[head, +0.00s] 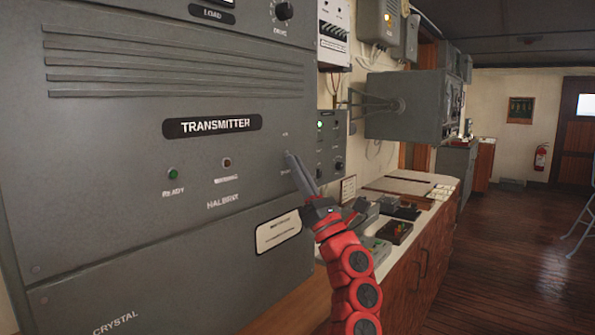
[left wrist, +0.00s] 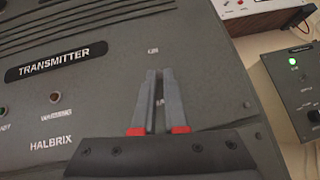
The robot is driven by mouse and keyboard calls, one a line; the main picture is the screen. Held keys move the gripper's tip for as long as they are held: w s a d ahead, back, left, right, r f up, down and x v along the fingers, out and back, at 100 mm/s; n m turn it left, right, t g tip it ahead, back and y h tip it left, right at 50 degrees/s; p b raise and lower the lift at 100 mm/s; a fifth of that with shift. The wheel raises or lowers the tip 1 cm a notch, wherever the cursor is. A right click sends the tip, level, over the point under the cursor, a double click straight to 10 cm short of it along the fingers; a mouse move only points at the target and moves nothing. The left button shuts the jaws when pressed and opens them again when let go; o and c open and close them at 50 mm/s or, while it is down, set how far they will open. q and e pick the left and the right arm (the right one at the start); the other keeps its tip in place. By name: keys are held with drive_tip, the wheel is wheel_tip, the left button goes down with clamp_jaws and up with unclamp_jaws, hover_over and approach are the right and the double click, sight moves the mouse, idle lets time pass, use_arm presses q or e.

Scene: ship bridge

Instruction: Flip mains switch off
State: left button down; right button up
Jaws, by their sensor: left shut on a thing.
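The grey transmitter panel (head: 120,140) fills the left of the head view and most of the left wrist view (left wrist: 100,85). My left gripper (head: 291,156) reaches up to the panel's right part, its fingers pointing at its face. In the left wrist view the two grey fingers (left wrist: 159,73) stand close together just below a small "ON" label (left wrist: 153,50). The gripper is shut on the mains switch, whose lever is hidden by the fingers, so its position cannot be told. My right gripper is not in view.
A smaller grey unit (head: 328,150) with a green light is right of the transmitter. A counter (head: 425,190) holds small devices below. The wooden floor (head: 510,245) at right is mostly clear.

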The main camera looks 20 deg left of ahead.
use_arm(q)
drive_tip(key=c, duration=1)
unclamp_jaws()
drive_tip(key=shift+d, duration=0.1)
drive_tip(key=shift+o, duration=0.2)
drive_tip(key=shift+f, duration=0.1)
drive_tip(key=b+v, duration=0.1)
drive_tip(key=v, duration=1.6)
drive_tip(key=shift+f, duration=0.2)
